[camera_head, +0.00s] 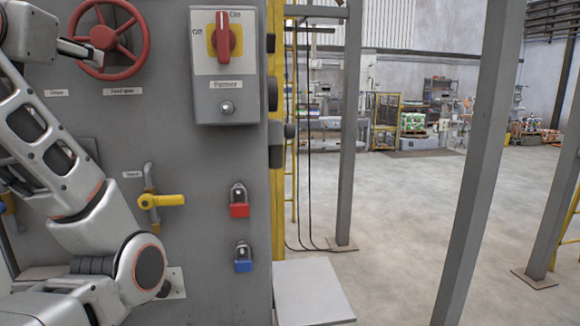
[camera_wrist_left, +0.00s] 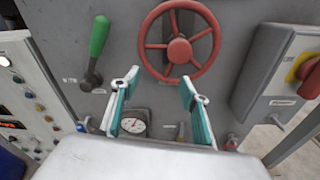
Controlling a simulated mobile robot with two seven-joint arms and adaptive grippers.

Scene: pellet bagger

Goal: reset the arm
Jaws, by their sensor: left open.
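My left arm (camera_head: 65,170) comes in from the left in the head view and bends up in front of the grey machine panel. My left gripper (camera_head: 75,47) is at the upper left, by the red handwheel (camera_head: 141,42); part of the hand is cut off by the picture edge. In the left wrist view its two teal-lined fingers (camera_wrist_left: 160,78) stand apart with nothing between them. The red handwheel (camera_wrist_left: 208,63) shows beyond and above the fingertips there. Whether a finger touches the wheel cannot be told. My right gripper is not in view.
A red rotary switch (camera_head: 223,38), yellow-handled valve (camera_head: 165,201), red padlock (camera_head: 239,210) and blue padlock (camera_head: 243,266) are on the panel. The wrist view shows a green-handled lever (camera_wrist_left: 98,38), gauge (camera_wrist_left: 133,124) and button console (camera_wrist_left: 28,95). Grey posts (camera_head: 480,160) stand right; open floor (camera_head: 400,215) lies around them.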

